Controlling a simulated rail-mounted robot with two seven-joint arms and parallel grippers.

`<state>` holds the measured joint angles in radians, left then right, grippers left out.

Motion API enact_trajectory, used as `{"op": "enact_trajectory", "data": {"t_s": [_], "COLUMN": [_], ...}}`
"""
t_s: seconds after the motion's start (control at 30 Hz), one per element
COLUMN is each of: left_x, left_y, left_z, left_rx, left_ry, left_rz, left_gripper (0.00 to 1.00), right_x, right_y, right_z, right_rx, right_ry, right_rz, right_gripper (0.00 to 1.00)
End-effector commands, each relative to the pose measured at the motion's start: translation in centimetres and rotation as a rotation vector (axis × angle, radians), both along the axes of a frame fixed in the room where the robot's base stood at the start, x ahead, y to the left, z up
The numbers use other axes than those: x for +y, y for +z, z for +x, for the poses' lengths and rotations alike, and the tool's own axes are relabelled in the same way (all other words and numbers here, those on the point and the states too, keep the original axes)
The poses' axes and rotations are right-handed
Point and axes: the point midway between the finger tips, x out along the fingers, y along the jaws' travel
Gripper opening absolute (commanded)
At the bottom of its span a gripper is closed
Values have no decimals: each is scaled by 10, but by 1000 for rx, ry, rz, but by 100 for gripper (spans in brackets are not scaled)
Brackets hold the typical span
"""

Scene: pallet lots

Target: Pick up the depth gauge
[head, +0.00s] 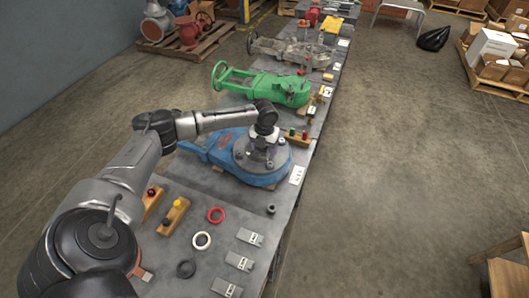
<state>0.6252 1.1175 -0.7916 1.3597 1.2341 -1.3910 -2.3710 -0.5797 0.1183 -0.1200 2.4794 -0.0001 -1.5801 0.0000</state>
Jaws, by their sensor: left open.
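My left gripper (259,154) is over the round grey flange (243,161) of the blue valve body (226,153) on the long bench. It is open, pointing down, and small in this view. I cannot make out a depth gauge for certain; the gripper and wrist cover part of the flange. Several flat grey pieces with white labels lie at the near right of the bench, one of them a grey piece (250,237). My right gripper is not in view.
A red ring (215,215), a white ring (202,240) and a dark ring (186,268) lie on the near bench (222,254). A wooden block with a yellow knob (174,216) stands left of them. A green valve body (266,87) lies farther back.

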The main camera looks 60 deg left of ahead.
Motion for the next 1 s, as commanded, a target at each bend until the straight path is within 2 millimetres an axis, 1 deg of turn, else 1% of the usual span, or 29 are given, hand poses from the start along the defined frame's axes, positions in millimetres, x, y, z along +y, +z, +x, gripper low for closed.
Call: {"op": "enact_trajectory", "data": {"t_s": [0.2,0.9,1.0], "left_x": [0,0,0], "left_y": [0,0,1], "left_z": [0,0,0], "left_rx": [0,0,-2], "left_ry": [0,0,0], "left_rz": [0,0,0], "left_gripper": [66,0,0], "right_x": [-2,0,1], "right_y": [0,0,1], "right_z": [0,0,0], "right_rx": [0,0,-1], "right_ry": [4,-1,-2], "right_rz": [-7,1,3], "right_gripper": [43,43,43]}}
